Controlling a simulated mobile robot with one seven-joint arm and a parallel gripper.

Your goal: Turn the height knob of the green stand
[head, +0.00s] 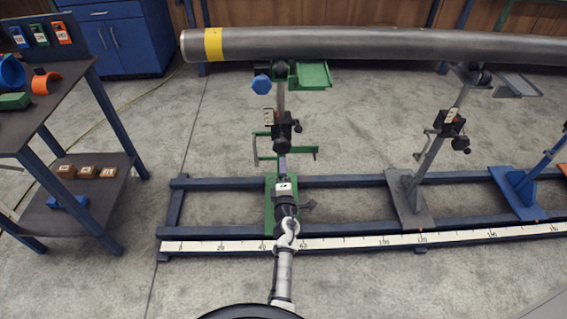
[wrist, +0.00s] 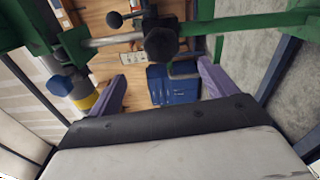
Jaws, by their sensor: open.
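The green stand (head: 270,205) rises from the blue rail frame in the head view, with a grey post and a black clamp block (head: 283,130) partway up. In the wrist view a dark faceted knob (wrist: 160,43) faces me, just beyond and slightly above the gap between the fingers. I cannot tell for certain that it is the height knob. My gripper (head: 283,160) is low in front of the stand's post. Its two purple fingers (wrist: 164,80) are apart and nothing is between them. They do not appear to touch the knob.
A green crossbar (head: 300,152) is close by the gripper. A blue hexagonal knob (head: 261,85) and green tray (head: 313,75) sit above, under the long pipe (head: 370,44). A grey stand (head: 410,200) and a blue stand (head: 520,195) are to the right. A shelf table (head: 60,130) is left.

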